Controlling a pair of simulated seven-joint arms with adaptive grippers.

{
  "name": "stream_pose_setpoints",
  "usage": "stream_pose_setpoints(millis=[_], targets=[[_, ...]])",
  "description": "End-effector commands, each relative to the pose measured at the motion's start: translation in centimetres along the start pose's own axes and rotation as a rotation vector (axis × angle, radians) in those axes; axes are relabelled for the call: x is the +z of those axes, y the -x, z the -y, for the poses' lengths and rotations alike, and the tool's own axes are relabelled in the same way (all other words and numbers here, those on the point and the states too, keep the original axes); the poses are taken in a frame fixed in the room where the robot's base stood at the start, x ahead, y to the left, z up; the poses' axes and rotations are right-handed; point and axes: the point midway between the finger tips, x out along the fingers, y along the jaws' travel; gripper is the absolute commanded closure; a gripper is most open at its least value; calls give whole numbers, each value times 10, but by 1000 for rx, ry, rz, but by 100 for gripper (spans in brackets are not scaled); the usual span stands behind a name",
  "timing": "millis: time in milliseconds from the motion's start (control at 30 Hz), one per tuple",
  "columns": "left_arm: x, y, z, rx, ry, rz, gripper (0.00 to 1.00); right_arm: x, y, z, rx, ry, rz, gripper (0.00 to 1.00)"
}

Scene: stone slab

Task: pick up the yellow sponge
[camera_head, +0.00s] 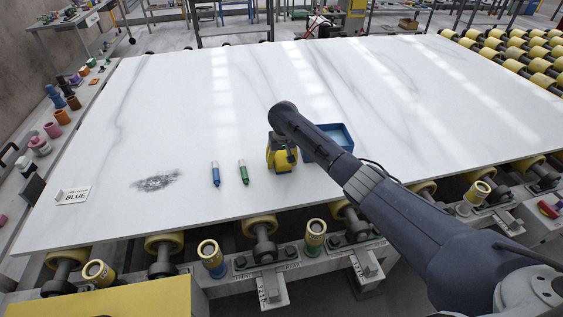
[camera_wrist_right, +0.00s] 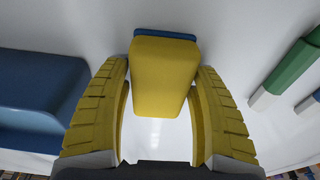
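The yellow sponge (camera_wrist_right: 163,75) has a blue layer along its far edge in the right wrist view. It lies between the two yellow fingers of my right gripper (camera_wrist_right: 160,85). The fingers are spread on either side of it, with narrow gaps visible, so the gripper looks open around it. In the head view my right gripper (camera_head: 282,158) is low over the white slab (camera_head: 110,150), and the sponge there is mostly or wholly hidden by the gripper. My left gripper is in neither view.
A blue tray (camera_head: 343,132) stands just right of my right gripper. A green marker (camera_head: 243,172) and a blue marker (camera_head: 215,173) lie to its left. A dark scribble (camera_head: 157,182) and a "BLUE" sign (camera_head: 73,196) are farther left. The slab's far area is clear.

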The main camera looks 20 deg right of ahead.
Motion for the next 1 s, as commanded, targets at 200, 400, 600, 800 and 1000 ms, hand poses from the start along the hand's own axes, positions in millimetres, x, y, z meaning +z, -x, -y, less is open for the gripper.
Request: stream_pose_setpoints(millis=[200, 400, 600, 800, 1000], targets=[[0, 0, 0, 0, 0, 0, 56, 0, 0, 0, 0, 0, 0, 65], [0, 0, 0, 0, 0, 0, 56, 0, 0, 0, 0, 0, 0, 68], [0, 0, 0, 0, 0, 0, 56, 0, 1, 0, 0, 0, 0, 68], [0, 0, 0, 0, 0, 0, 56, -2, 10, 0, -2, -1, -1, 68], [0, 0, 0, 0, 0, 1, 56, -6, 37, 1, -2, 1, -3, 68]])
